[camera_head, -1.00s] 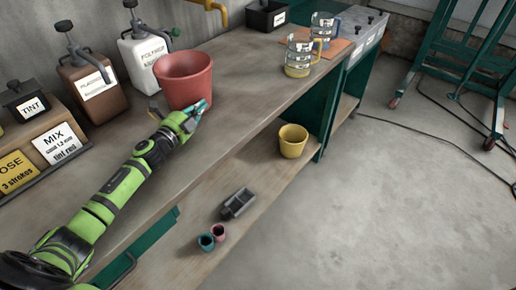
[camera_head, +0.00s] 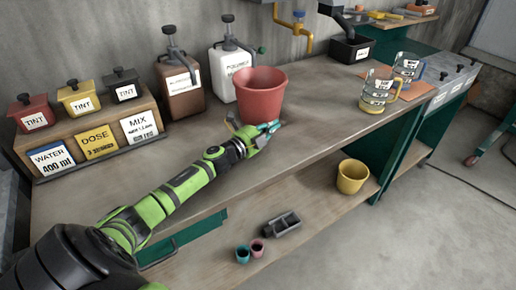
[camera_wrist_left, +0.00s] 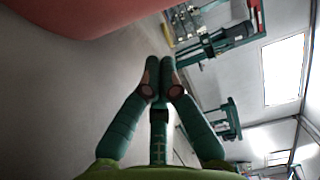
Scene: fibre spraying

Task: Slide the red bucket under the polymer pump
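The red bucket (camera_head: 262,98) stands upright on the bench in front of the white polymer jug (camera_head: 224,75), a little to its right. The pump spout (camera_head: 246,45) on that jug reaches right, and its tip shows just above the bucket's back rim. I cannot tell whether the tip is over the opening. My left gripper (camera_head: 270,128) is low at the bucket's near side; touching or just apart is unclear. In the left wrist view its fingertips (camera_wrist_left: 159,80) are together with nothing between them, and the bucket (camera_wrist_left: 70,15) fills the upper left. My right gripper is not in view.
A brown jug (camera_head: 181,88) stands left of the polymer jug. A wooden rack (camera_head: 75,125) with tint pots is further left. A yellow tap (camera_head: 292,30) hangs behind. Measuring jugs (camera_head: 378,92) stand to the right. The bench between bucket and jugs is clear.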

